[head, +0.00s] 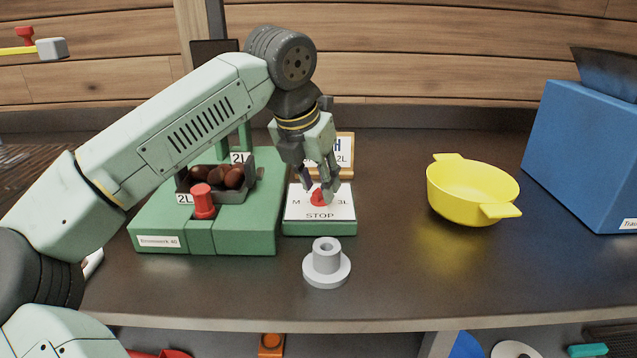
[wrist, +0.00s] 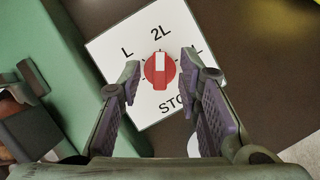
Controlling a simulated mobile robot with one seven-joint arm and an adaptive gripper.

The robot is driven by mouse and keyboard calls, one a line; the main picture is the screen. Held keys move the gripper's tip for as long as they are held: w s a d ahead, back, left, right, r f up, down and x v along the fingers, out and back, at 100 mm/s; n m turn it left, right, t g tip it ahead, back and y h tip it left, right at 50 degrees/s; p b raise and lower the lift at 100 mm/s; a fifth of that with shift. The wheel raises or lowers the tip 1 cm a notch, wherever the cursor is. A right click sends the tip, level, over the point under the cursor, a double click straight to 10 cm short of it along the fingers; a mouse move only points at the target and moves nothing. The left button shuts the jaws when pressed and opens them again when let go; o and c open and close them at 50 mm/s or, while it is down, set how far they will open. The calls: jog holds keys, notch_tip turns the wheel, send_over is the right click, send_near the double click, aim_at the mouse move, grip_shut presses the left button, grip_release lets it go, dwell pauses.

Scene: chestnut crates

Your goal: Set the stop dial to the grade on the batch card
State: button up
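The stop dial's red knob (head: 318,198) sits on a white plate (head: 335,212) marked M, 3L and STOP, on a green base. In the wrist view, the knob (wrist: 160,75) has a white mark pointing at 2L; L shows left of it, other marks are partly behind the fingers. My gripper (head: 318,190) is over the dial. In the wrist view, its fingers (wrist: 162,84) are apart on both sides of the knob, with gaps.
Left of the dial, a green machine (head: 245,240) holds a dark tray of chestnuts (head: 232,178) and a red knob-topped post (head: 203,203). A grey flanged piece (head: 326,266) stands in front. A yellow bowl (head: 470,193) and blue box (head: 580,150) are right.

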jog(key=v, duration=1.1)
jog(key=shift+s+r, duration=0.1)
jog(key=shift+r, duration=0.05)
